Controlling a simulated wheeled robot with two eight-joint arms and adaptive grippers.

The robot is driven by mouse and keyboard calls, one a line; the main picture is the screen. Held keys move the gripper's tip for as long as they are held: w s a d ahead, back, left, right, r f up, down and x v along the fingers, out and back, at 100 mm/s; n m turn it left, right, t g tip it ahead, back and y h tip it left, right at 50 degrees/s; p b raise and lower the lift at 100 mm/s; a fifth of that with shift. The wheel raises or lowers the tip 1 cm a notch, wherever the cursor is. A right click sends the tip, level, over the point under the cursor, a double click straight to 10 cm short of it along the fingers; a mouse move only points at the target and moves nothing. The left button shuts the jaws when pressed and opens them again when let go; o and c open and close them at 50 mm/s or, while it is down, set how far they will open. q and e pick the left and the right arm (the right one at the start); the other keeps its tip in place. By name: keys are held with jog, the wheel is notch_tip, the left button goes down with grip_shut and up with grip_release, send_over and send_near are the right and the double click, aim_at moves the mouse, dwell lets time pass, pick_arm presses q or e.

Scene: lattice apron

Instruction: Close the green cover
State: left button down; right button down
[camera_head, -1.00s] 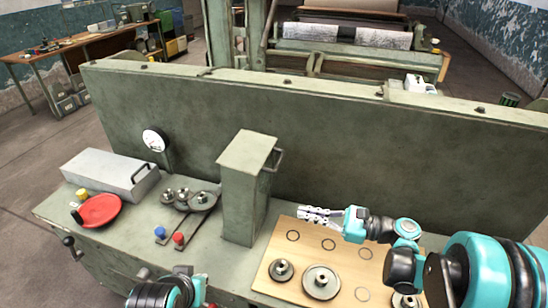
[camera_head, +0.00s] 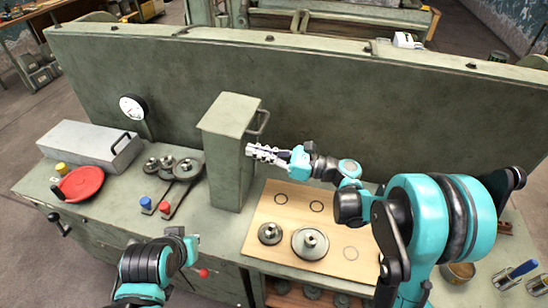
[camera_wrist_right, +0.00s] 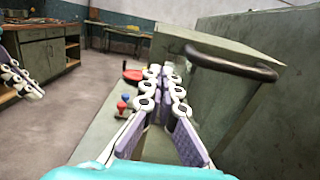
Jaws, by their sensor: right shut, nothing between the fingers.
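The green cover (camera_head: 226,160) stands upright as a tall box on the bench in the head view, with a dark handle (camera_head: 264,122) on its right side. In the right wrist view, the handle (camera_wrist_right: 232,62) curves across the upper right, close to the gripper. My right gripper (camera_head: 250,152) is shut and empty, at the cover's right side below the handle; it shows no grip on it. Whether the fingertips touch the cover is unclear. My left gripper (camera_wrist_right: 20,82) shows at the left edge of the right wrist view, with its finger opening unclear.
Several gears (camera_head: 187,169) stand left of the cover. A red dish (camera_head: 80,184) and a grey box (camera_head: 90,148) are farther left. A wooden board (camera_head: 270,205) with gears and rings lies to the right. The tall green back panel (camera_head: 330,110) rises behind.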

jog(key=shift+w+a+r, duration=0.1)
jog(key=shift+w+a, duration=0.1)
jog(key=shift+a, duration=0.45)
